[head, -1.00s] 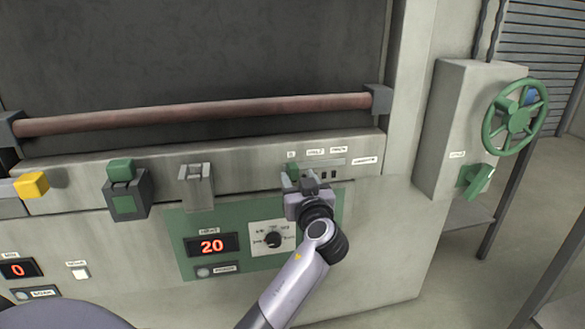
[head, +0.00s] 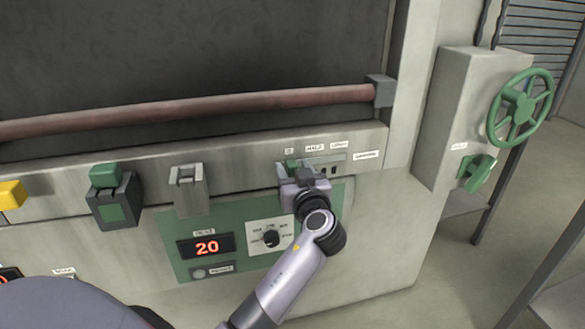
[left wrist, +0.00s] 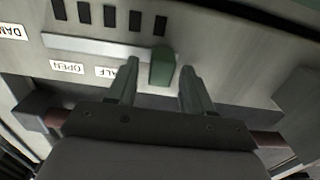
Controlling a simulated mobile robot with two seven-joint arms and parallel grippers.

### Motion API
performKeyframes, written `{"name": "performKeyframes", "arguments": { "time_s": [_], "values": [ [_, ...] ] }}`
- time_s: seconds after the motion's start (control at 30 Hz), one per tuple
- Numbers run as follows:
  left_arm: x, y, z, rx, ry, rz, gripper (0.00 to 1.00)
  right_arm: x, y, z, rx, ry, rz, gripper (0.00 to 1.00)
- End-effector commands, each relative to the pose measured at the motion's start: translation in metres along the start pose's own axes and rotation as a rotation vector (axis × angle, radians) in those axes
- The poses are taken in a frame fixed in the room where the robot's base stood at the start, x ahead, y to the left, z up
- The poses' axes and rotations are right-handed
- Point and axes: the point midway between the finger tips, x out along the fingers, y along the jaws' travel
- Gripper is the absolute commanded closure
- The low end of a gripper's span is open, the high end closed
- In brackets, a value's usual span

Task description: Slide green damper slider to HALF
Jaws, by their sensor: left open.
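The green damper slider (head: 292,164) sits at the left end of its slot (head: 328,160) in the head view, below the leftmost small label and left of the HALF label (head: 315,148). In the upside-down left wrist view the slider (left wrist: 162,68) stands upright between the two fingertips. My left gripper (left wrist: 160,80) is open around it, with a clear gap to the left finger and a narrower one to the right finger. In the head view the left gripper (head: 304,178) is in front of the slot and partly hides the slider. My right gripper is not in view.
Below the slot is a green panel with a display reading 20 (head: 206,246) and a dial (head: 271,239). A brown bar (head: 200,110) runs above. A green handwheel (head: 521,108) and green lever (head: 477,172) are at right. The OPEN label (left wrist: 67,67) shows in the wrist view.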

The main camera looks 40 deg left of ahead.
Motion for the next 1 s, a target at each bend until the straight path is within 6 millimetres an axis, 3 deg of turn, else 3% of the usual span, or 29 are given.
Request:
{"name": "performKeyframes", "arguments": {
  "time_s": [0.17, 0.23, 0.33, 0.37, 0.57, 0.8, 1.0],
  "values": [
    [0.000, 0.000, 0.000, 0.000, 0.000, 0.000, 0.49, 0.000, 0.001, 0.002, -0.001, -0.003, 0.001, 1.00],
    [0.000, 0.000, 0.000, 0.000, 0.000, 0.000, 0.65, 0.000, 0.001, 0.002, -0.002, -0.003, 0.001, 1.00],
    [0.000, 0.000, 0.000, 0.000, 0.000, 0.000, 0.98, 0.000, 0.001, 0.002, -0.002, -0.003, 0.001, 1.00],
    [0.000, 0.000, 0.000, 0.000, 0.000, 0.000, 1.00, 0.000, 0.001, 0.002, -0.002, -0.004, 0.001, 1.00],
    [0.000, 0.002, 0.002, -0.002, 0.000, 0.000, 1.00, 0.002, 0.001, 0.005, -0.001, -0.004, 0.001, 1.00],
    [0.001, 0.024, 0.006, -0.005, 0.001, 0.000, 1.00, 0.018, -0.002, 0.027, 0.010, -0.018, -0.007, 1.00],
    [0.001, 0.039, 0.004, -0.005, 0.003, 0.000, 1.00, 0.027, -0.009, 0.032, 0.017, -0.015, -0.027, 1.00]
  ]
}}
